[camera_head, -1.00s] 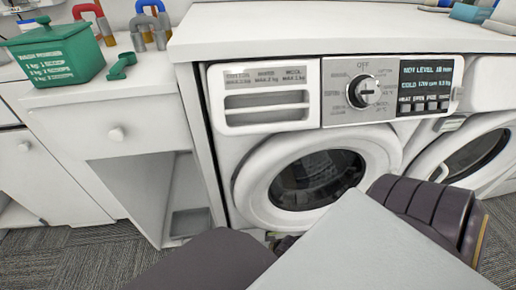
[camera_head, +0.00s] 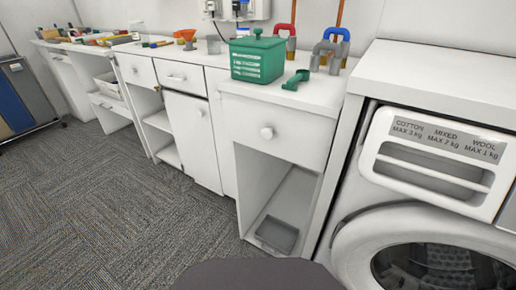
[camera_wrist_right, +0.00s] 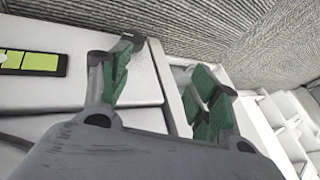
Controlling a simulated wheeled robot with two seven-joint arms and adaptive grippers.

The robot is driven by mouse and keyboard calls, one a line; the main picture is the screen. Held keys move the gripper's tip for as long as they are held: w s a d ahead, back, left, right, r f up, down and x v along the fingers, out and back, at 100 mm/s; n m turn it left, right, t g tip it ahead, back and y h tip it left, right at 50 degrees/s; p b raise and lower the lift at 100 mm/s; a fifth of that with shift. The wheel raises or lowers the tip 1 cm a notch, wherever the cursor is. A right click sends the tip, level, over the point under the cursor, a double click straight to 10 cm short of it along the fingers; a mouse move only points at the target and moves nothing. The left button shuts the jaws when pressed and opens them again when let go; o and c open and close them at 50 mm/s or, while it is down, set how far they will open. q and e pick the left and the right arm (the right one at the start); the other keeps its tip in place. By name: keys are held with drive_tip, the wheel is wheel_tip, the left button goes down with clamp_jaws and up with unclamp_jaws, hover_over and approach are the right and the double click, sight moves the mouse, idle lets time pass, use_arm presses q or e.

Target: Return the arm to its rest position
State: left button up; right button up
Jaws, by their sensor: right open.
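My right gripper (camera_wrist_right: 163,68) shows in the right wrist view, with green pads on its two fingers. The fingers stand apart and nothing is between them. White furniture surfaces lie behind it. Neither gripper shows in the head view. A dark rounded part of my own body is at the bottom edge there.
The white washing machine (camera_head: 432,225) is at the right, its door shut. A counter bears a green washing powder box (camera_head: 258,62), a green scoop (camera_head: 296,80) and coloured padlocks. A grey tray (camera_head: 277,234) lies below. Carpet (camera_head: 110,215) at left is clear.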

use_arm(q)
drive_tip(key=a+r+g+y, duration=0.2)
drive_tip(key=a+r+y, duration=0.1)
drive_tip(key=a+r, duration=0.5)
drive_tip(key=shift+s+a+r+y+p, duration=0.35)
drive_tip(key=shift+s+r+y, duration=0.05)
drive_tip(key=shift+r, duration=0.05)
use_arm(e)
drive_tip(key=s+a+r+n+g+h, duration=0.1)
drive_tip(key=r+n, duration=0.2)
drive_tip(key=r, duration=1)
drive_tip(key=s+a+r+n+g+h, duration=0.1)
drive_tip(key=s+r+n, duration=0.1)
drive_tip(key=r, duration=1.1)
drive_tip(key=shift+n+g, duration=0.3)
drive_tip(key=shift+n, duration=0.6)
use_arm(q)
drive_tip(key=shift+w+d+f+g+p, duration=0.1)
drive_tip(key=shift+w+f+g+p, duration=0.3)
drive_tip(key=shift+p, duration=0.9)
use_arm(e)
drive_tip(key=shift+w+f, duration=0.35)
drive_tip(key=shift+w, duration=0.05)
